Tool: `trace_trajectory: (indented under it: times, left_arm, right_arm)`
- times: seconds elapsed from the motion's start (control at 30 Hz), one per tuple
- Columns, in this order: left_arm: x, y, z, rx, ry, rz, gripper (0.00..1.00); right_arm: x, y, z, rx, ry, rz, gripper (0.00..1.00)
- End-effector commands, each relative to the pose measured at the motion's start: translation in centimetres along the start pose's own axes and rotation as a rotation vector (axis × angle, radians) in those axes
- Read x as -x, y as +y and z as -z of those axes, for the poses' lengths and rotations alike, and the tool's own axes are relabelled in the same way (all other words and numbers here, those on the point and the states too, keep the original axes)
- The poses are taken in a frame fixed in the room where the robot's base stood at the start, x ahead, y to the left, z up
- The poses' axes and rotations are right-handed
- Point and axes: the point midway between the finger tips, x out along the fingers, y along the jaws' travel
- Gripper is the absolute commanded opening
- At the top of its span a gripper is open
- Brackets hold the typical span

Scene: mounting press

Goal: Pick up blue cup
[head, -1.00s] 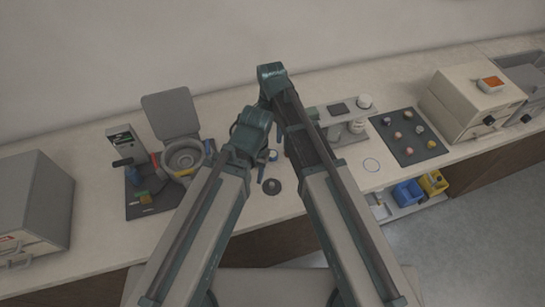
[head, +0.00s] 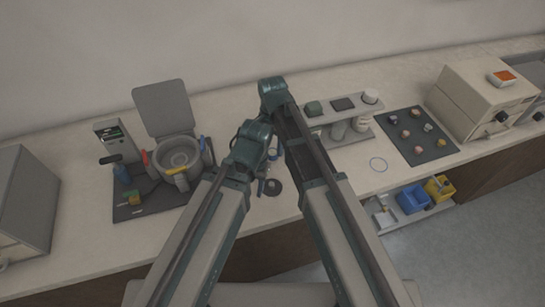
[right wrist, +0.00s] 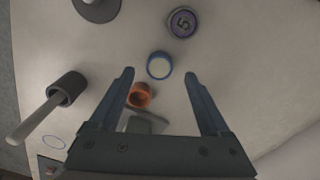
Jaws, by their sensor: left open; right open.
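The blue cup (right wrist: 159,65) stands on the worktop in the right wrist view, with a pale round top. It lies close to the line between the fingertips of my right gripper (right wrist: 159,74), which is open with nothing held. I cannot tell how far below the fingers the cup is. In the head view my arms cover most of the spot around the cup. My left gripper (head: 263,173) is open, low over the worktop near a dark round disc (head: 273,187), and partly hidden by its arm.
An orange cup (right wrist: 139,95) stands near the left finger. A purple numbered piece (right wrist: 183,22) and a black cylinder with a handle (right wrist: 67,88) are close by. A grey press (head: 177,152) stands left, a rack (head: 343,108) and dark mat (head: 416,137) right.

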Motion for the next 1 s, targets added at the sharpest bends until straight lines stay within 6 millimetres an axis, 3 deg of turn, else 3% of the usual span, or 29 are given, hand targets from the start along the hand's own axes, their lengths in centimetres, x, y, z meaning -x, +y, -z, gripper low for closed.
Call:
trace_trajectory:
  times: [0.03, 0.2, 0.53, 1.0]
  left_arm:
    - [-1.3, 0.1, 0.1, 0.000, 0.000, 0.000, 0.50]
    - [-3.3, 0.3, 0.2, 0.000, 0.000, 0.000, 0.50]
    - [-3.5, 0.3, 0.2, 0.000, 0.000, 0.000, 0.50]
    - [-3.5, 0.3, 0.2, 0.000, 0.000, 0.000, 0.50]
  right_arm:
    - [-1.3, 0.1, 0.1, 0.000, 0.000, 0.000, 0.81]
    - [-3.3, 0.1, 0.1, 0.000, 0.000, 0.000, 0.81]
    - [-3.5, 0.1, 0.1, 0.000, 0.001, 0.001, 0.81]
    - [-3.5, 0.1, 0.1, 0.000, 0.001, 0.001, 0.00]
